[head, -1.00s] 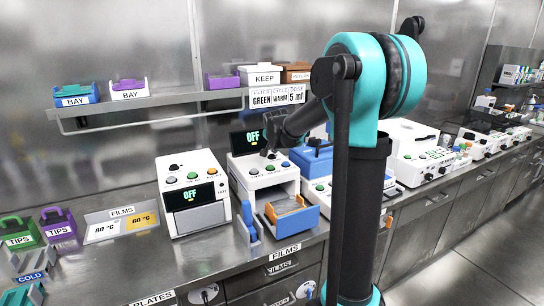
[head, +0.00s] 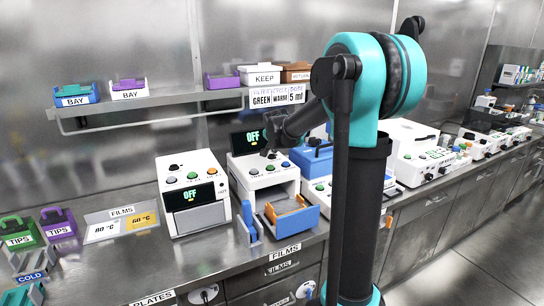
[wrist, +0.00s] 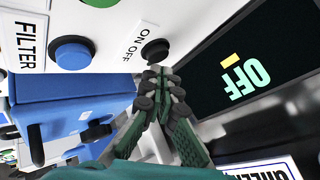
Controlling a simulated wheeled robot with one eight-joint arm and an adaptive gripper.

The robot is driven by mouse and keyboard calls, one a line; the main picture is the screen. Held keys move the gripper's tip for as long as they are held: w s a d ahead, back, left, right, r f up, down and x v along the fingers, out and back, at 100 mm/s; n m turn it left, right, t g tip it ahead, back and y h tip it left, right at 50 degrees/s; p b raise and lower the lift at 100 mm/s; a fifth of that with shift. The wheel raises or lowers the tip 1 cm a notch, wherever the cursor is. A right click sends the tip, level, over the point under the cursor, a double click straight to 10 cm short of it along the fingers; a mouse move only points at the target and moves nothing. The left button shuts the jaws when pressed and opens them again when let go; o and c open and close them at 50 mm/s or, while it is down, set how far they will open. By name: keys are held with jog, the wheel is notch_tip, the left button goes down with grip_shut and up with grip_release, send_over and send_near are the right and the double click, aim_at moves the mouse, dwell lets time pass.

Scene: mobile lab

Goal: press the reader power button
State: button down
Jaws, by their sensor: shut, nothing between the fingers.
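The reader (head: 263,183) is a white box with a dark screen (head: 252,139) reading OFF and an open front with a blue and orange drawer (head: 291,216). In the wrist view, its black button (wrist: 155,50) sits beside the label ON OFF (wrist: 138,40). The lit screen (wrist: 235,80) also reads OFF. My gripper (wrist: 156,72) is shut and empty, with its fingertips right at the black button. I cannot tell whether they touch it. In the head view, my gripper (head: 270,148) is above the reader's top panel, partly hidden by its own arm.
A blue button (wrist: 73,53) labelled FILTER and a green button (wrist: 100,2) lie near the black one. A blue block (wrist: 75,105) is close beside my fingers. Another white device (head: 193,195) with an OFF screen stands left of the reader. The shelf (head: 150,100) runs behind.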

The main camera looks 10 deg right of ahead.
jog(key=shift+f, duration=0.15)
jog(key=shift+f, duration=0.45)
dwell(0.7)
jog(key=shift+r, duration=0.6)
jog(key=shift+r, duration=3)
